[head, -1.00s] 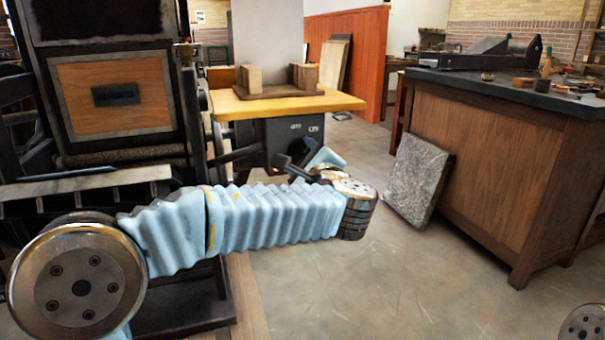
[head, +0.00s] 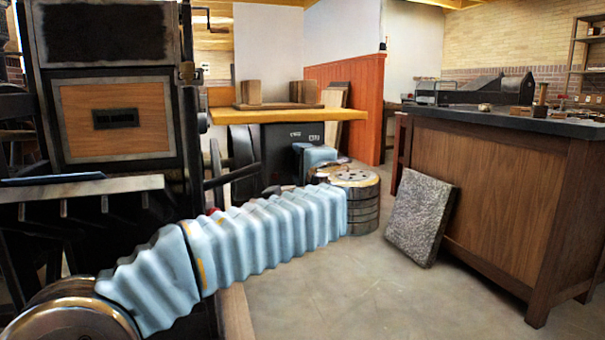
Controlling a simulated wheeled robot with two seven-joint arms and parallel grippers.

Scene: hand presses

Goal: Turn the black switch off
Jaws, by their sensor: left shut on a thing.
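The dark switch box (head: 270,140) hangs under the yellow table top, its small white labels facing me. The black switch itself is hidden or cannot be told apart from the dark parts in front of the box. My left arm reaches across from the lower left, and its wrist bends back toward the box. My left gripper (head: 276,190) is small and dark in front of the lower part of the box; it is shut on the black switch, though the wrist and shadow hide the contact. My right gripper is out of view.
The yellow table top (head: 265,116) carries wooden blocks (head: 251,91). A large black press (head: 110,120) stands at the left. A grey stone slab (head: 420,218) leans against a wooden cabinet (head: 500,195) at the right. The floor (head: 320,285) between is clear.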

